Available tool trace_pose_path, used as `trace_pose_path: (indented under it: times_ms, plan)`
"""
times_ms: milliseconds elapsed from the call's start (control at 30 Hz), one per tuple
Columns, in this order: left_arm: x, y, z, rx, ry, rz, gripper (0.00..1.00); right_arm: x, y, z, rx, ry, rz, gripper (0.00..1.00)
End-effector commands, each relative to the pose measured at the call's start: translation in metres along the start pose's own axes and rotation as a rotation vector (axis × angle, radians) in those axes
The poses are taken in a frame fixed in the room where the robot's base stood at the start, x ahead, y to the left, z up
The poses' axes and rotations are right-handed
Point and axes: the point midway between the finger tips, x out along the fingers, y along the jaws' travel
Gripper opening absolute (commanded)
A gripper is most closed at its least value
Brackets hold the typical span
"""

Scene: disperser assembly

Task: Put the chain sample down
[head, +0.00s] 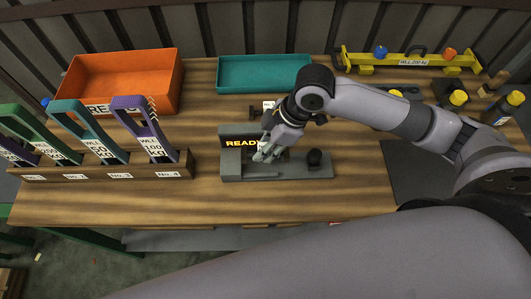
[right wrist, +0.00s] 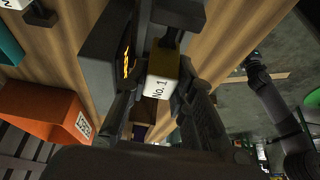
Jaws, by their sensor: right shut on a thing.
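My right gripper (head: 264,157) is low over the grey test device with its lit READY display (head: 240,143). In the right wrist view its fingers (right wrist: 165,95) are shut on a small olive-yellow block with a white label "No. 1" (right wrist: 160,88), which I take for the chain sample's tag. The chain itself is hidden or too dark to make out. The device (right wrist: 108,45) is right beside the block; I cannot tell whether they touch.
A wooden rack (head: 90,175) with several labelled coloured shackles stands at the left. An orange bin (head: 165,80) and a teal tray (head: 262,87) are at the back. A yellow beam (head: 400,62) lies back right. A black knob (head: 314,157) is on the device. Bare table (head: 110,205) runs along the front.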

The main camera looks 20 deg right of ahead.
Motion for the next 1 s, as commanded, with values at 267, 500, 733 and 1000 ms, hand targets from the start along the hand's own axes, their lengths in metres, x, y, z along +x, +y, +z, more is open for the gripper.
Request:
trace_pose_path:
  times_ms: [267, 500, 733, 1000]
  plan:
    - [-0.003, -0.008, 0.002, 0.002, -0.003, -0.010, 0.40, 0.033, -0.001, 0.014, 0.003, -0.001, -0.002, 0.00]
    - [-0.003, -0.011, 0.003, -0.001, -0.003, -0.013, 0.40, 0.038, 0.000, 0.016, 0.000, 0.001, 0.001, 0.00]
    - [-0.003, -0.011, 0.003, -0.002, -0.004, -0.014, 0.40, 0.043, 0.000, 0.018, 0.001, 0.000, 0.001, 0.00]
    - [-0.003, -0.011, 0.003, -0.002, -0.004, -0.014, 0.40, 0.049, 0.000, 0.021, 0.000, 0.000, 0.000, 0.00]
